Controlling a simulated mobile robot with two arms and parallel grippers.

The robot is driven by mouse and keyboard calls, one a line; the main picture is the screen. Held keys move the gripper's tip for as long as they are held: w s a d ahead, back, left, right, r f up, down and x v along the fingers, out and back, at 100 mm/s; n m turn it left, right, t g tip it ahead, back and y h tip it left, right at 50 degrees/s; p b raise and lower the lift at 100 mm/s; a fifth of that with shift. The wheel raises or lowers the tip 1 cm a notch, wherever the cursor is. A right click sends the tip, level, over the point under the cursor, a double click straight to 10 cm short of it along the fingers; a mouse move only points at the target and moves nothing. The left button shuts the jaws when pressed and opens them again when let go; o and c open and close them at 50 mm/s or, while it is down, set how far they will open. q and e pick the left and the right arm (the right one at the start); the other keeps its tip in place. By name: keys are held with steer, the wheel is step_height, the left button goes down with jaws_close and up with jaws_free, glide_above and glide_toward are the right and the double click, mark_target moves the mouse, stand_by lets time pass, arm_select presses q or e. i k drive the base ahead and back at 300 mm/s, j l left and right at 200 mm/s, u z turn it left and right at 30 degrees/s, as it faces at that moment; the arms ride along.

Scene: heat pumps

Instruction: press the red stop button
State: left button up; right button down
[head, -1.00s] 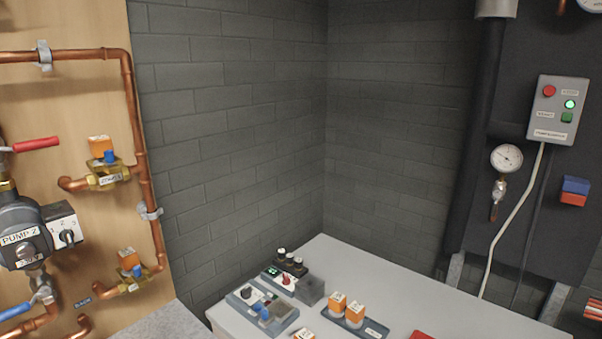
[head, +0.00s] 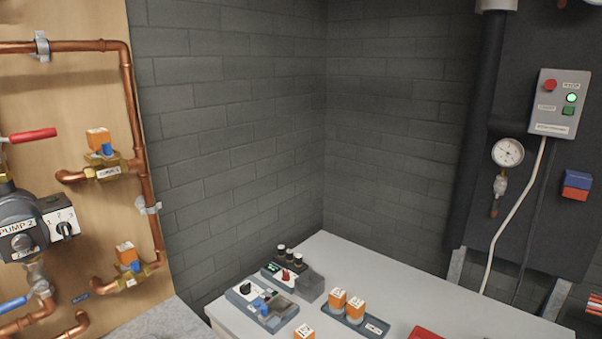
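The red stop button (head: 550,85) sits at the upper left of a grey control box (head: 558,104) on the dark panel at the right. A label that seems to read STOP is beside it. Below it on the right are a lit green lamp (head: 571,98) and a green button (head: 568,111), with a label to the left of the green button. Nothing covers the stop button. Neither of my grippers shows in the head view.
A pressure gauge (head: 507,153) and a pale cable hang left of and below the box. A blue and red block (head: 577,185) is below it. A light grey bench (head: 400,297) holds small devices and orange-topped parts. Copper pipes (head: 136,110) and a pump (head: 22,228) are on the left.

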mark_target(551, 84)
steer(key=z, duration=1.25)
